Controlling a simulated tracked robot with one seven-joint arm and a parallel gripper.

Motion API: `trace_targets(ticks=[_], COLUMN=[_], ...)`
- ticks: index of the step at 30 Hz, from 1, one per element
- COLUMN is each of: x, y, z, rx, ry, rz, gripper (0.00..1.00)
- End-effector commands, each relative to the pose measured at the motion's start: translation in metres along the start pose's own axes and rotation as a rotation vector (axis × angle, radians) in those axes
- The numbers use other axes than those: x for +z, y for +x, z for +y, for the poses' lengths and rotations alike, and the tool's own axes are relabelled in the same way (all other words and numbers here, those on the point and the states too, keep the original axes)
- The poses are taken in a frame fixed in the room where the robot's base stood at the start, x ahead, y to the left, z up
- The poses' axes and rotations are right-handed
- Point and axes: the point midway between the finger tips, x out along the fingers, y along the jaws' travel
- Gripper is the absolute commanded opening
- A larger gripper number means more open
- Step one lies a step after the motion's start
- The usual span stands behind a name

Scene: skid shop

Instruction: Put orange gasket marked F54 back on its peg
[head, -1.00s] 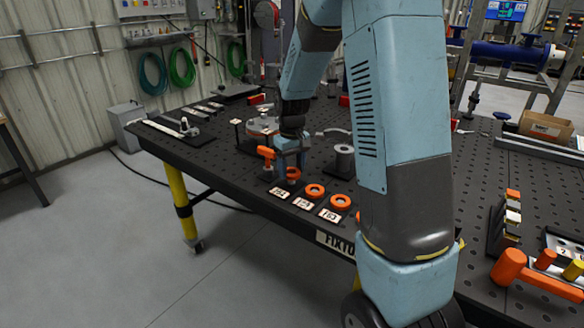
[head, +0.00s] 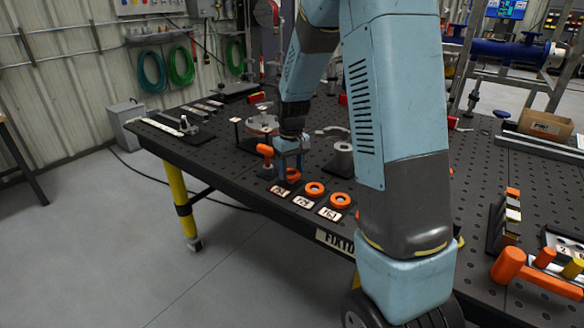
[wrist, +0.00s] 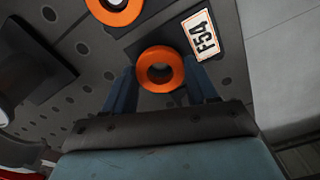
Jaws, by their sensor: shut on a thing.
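My gripper (wrist: 161,90) is shut on an orange ring gasket (wrist: 160,68), with one blue finger on each side of it. The gasket lies close beside a white plate marked F54 (wrist: 202,35). In the head view my gripper (head: 290,172) is low over the front left part of the dark table, and the held gasket (head: 293,175) shows partly behind a finger. The F54 plate (head: 280,190) is just in front of it. I cannot tell whether a peg is inside the ring, nor whether the ring touches what is below it.
Two more orange gaskets (head: 315,189) (head: 340,200) sit to the right, each behind its own label plate. An orange-topped tool (head: 265,150) stands close left of my gripper. The perforated table (head: 200,155) is clear at the left.

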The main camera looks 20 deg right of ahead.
Motion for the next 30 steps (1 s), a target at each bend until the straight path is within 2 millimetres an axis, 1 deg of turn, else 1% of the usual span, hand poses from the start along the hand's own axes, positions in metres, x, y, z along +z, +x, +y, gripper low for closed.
trace_targets(ticks=[30], x=[0.0], y=[0.017], z=[0.0], rx=[0.0], ry=[-0.001], rz=[0.0], gripper=[0.28])
